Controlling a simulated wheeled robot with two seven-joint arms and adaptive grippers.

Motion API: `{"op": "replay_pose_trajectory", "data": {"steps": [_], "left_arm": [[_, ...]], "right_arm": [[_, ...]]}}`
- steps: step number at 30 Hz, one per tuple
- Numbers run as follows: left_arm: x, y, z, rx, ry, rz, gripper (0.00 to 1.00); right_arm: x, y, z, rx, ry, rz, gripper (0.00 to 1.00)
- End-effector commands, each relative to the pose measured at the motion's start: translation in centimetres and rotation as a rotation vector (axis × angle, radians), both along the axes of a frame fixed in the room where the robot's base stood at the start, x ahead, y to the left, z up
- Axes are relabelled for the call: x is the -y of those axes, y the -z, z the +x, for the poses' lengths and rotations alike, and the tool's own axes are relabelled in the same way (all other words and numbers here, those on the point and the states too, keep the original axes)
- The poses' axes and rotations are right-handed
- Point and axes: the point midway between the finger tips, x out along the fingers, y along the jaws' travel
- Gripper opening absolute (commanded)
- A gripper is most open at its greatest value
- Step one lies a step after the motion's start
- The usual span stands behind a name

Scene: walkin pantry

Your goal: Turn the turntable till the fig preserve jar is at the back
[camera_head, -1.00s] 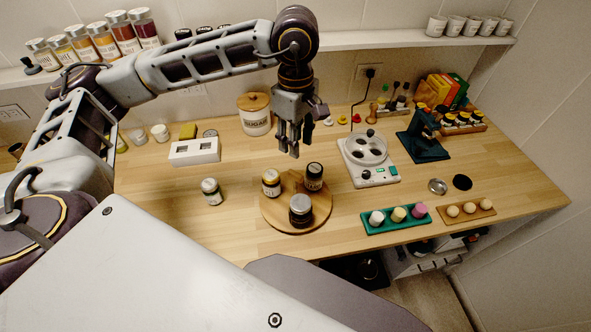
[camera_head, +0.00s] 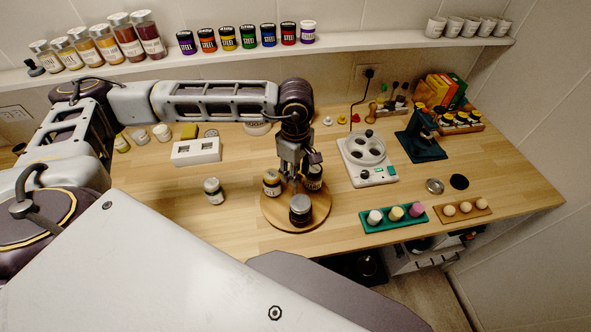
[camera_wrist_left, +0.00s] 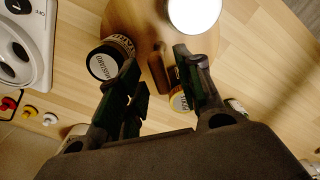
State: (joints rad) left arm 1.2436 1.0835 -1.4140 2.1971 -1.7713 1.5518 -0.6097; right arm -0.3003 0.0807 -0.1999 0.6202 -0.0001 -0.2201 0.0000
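The round wooden turntable (camera_head: 322,213) lies on the counter with three jars on it. One jar (camera_head: 271,183) is at its back left, one dark-lidded jar (camera_head: 315,179) at its back right, one dark-lidded jar (camera_head: 300,212) at the front. In the left wrist view the back-right jar (camera_wrist_left: 104,65) seems to read "mustard"; the back-left jar's label (camera_wrist_left: 180,102) is too small to read. I cannot tell which is fig preserve. My left gripper (camera_head: 293,180) is open, pointing down between the two back jars; a brown upright piece (camera_wrist_left: 158,72) shows between its fingers. My right gripper is out of view.
A loose jar (camera_head: 213,191) stands left of the turntable. A white block with openings (camera_head: 196,151) is behind it. A white appliance (camera_head: 368,165) and a teal tray with colored pieces (camera_head: 393,218) are to the right. The counter in front of the loose jar is clear.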

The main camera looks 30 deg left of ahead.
Motion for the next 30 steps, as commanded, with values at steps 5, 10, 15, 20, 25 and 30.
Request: {"op": "replay_pose_trajectory", "data": {"steps": [5, 10, 15, 20, 25, 30], "left_arm": [[0.01, 0.33, 0.01, 0.001, 0.0, 0.0, 0.36], [0.0, 0.33, 0.01, 0.001, 0.0, 0.0, 0.36], [0.01, 0.32, 0.01, 0.001, 0.0, 0.0, 0.16], [0.0, 0.31, 0.02, 0.001, 0.0, 0.0, 0.0], [0.0, 0.3, 0.02, 0.001, 0.0, 0.0, 0.0], [0.05, 0.31, 0.04, 0.001, 0.0, 0.0, 0.0]], "right_arm": [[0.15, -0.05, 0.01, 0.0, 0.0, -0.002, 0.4], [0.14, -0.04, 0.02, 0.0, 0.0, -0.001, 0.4], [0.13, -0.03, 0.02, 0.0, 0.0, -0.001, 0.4], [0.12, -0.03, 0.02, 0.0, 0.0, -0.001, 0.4], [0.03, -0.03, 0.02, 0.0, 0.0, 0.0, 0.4], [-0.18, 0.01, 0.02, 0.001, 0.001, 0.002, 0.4]]}}
